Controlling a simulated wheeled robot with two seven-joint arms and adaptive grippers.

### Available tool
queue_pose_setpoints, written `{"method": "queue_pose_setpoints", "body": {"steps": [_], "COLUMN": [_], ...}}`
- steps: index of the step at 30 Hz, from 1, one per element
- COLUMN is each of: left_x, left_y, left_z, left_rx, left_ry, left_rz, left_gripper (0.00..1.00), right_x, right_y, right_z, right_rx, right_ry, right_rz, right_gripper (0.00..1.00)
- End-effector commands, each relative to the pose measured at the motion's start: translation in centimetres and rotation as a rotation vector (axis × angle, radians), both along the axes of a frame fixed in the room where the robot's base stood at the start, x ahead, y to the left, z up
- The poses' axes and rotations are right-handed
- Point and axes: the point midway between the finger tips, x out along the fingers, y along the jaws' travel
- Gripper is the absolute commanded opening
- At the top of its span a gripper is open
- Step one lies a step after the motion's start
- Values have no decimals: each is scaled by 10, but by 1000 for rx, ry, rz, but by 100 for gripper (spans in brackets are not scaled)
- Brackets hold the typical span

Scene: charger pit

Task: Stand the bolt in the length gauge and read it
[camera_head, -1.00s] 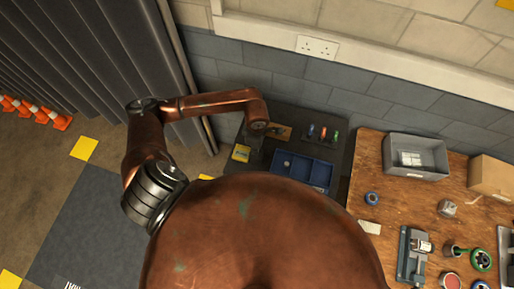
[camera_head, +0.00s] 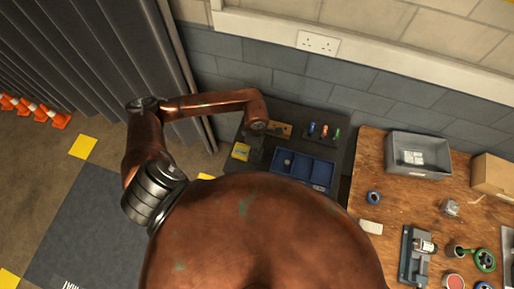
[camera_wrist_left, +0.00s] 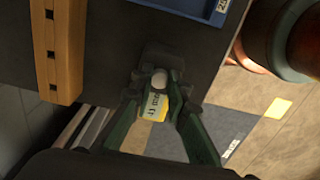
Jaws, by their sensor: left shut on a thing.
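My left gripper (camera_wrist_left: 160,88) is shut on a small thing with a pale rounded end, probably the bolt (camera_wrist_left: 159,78). The fingers hide most of it, and it is held over the dark bench top. A wooden block with a row of dark square holes (camera_wrist_left: 62,50), possibly the length gauge, is at the left of the left wrist view, apart from the fingers. In the head view the block (camera_head: 282,130) lies just right of my left wrist, partly hidden. No reading can be made out. My right gripper is not in view.
A blue compartment tray (camera_head: 305,168) sits on the dark bench (camera_head: 340,150), below several coloured pieces (camera_head: 324,131). A yellow label (camera_head: 240,152) lies near the bench's left edge. A wooden table (camera_head: 390,245) with a grey bin (camera_head: 415,168) stands to the right.

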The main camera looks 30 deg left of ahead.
Motion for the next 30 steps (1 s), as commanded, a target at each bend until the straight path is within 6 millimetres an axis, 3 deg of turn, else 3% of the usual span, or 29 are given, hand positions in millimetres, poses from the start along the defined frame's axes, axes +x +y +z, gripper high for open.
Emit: {"method": "queue_pose_setpoints", "body": {"steps": [4,5,13,23,30], "left_x": [0,0,0,0,2], "left_y": [0,0,0,0,0], "left_z": [-4,-3,-3,0,36], "left_rx": [0,0,0,-1,0], "left_ry": [0,0,0,-1,-6], "left_rz": [0,0,0,0,-1], "left_gripper": [0,16,34,35,35], "right_x": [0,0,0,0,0], "right_y": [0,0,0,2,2], "right_z": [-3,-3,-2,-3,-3], "right_rx": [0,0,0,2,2], "right_ry": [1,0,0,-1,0], "right_rz": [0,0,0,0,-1], "right_gripper": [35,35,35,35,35]}}
